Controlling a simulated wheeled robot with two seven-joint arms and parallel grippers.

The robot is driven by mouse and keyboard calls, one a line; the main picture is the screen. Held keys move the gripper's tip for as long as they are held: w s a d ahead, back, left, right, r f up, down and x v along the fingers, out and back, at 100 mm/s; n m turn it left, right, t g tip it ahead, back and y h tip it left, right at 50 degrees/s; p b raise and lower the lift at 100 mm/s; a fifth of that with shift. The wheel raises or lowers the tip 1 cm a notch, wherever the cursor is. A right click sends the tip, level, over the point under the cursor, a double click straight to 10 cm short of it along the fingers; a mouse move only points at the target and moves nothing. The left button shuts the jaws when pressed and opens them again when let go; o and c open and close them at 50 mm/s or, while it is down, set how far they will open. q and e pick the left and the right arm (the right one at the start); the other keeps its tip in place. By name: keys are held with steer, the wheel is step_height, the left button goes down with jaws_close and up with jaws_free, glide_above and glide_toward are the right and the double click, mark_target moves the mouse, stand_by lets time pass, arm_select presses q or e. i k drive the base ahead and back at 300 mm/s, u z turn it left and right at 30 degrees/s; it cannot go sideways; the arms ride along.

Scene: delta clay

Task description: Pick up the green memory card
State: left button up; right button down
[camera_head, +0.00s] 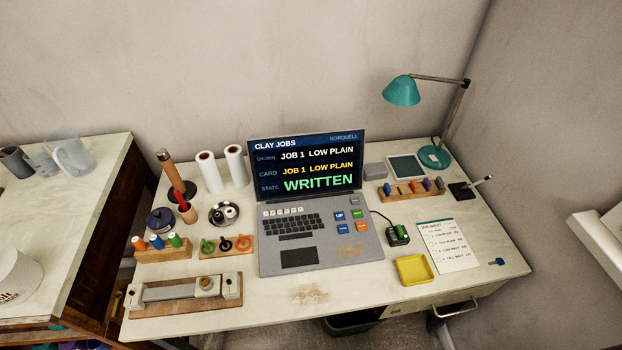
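A small green piece, which looks like the green memory card (401,231), sits in a small black reader (395,240) to the right of the laptop. A dark cable runs from the reader toward the laptop. The laptop (375,247) is open, and its screen (305,165) reads "CLAY JOBS", "JOB 1 LOW PLAIN" and "WRITTEN". Neither of my grippers is in view.
A wooden rack (411,190) with several small coloured pieces stands behind the reader. A yellow tray (414,270) lies in front of it and a job sheet (448,246) to its right. A teal lamp (402,91) stands at the back right. Bare tabletop (480,285) shows at the front right.

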mark_target(399, 231)
steer(key=z, duration=1)
